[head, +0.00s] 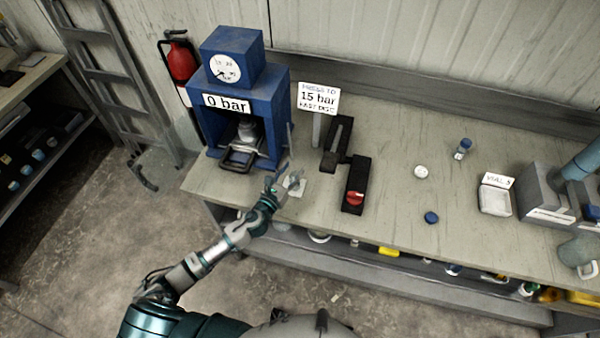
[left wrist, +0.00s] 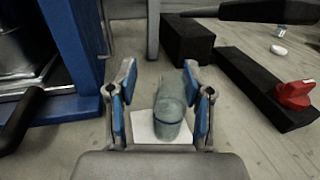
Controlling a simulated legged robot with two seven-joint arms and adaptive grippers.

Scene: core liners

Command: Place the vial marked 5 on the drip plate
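My left gripper (head: 284,180) is low over the front left of the bench, right of the blue press. In the left wrist view its fingers (left wrist: 163,108) are apart, one on each side of a clear, greenish glass vial (left wrist: 172,108). A gap shows between the vial and the left finger; the right finger is close to it, and contact cannot be told. The vial is over a white square (left wrist: 145,126) and looks tilted. No number on it is readable. A pale square tray (head: 494,203) at the right has a sign (head: 497,180) reading "VIAL 5". My right gripper is not in view.
The blue press (head: 240,100) shows "0 bar". A black block with a red knob (head: 355,198) stands right of the gripper. A small blue-and-clear vial (head: 462,148), a white disc (head: 421,172) and a blue cap (head: 431,217) are farther right. Bench between them is clear.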

